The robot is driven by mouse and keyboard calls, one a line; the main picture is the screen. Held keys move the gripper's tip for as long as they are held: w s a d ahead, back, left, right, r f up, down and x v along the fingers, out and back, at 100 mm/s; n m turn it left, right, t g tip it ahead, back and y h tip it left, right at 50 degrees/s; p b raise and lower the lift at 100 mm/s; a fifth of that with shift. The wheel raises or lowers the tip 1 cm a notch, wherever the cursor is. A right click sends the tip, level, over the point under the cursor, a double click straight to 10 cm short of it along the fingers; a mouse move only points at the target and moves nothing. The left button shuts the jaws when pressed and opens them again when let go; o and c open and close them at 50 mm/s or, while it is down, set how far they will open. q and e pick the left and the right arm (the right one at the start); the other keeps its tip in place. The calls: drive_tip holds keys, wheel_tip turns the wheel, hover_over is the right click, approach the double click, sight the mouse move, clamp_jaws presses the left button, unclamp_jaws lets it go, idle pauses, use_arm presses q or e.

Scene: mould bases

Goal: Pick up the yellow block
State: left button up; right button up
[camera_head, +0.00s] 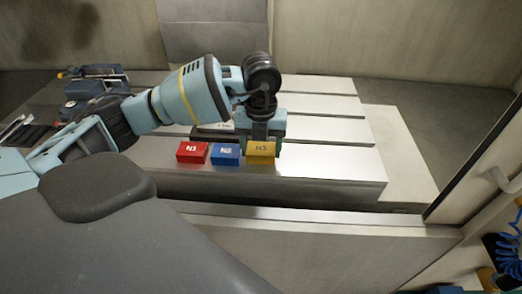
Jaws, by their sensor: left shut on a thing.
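The yellow block (261,149), marked with dark lettering, is at the right end of a row on the slotted metal table (335,168). My left gripper (263,138) points down over it from behind. It is shut on the yellow block, with a finger showing at the block's right side. I cannot tell whether the block still touches the table. My right gripper is not in view.
A blue block (225,155) stands just left of the yellow one, and a red block (192,152) further left. A dark vise-like fixture (93,88) is at the back left. The table's right part is clear. A door frame (478,165) stands at right.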

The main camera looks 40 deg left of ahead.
use_arm(q)
wheel_tip(320, 180, up, 2)
drive_tip(key=shift+d+r, duration=0.1)
drive_tip(key=shift+r, duration=0.15)
drive_tip(key=s+d+r, duration=0.1)
drive_tip(key=s+d, duration=0.7)
drive_tip(key=s, duration=0.5)
drive_tip(key=shift+s, duration=0.3)
drive_tip(key=shift+r, duration=0.15)
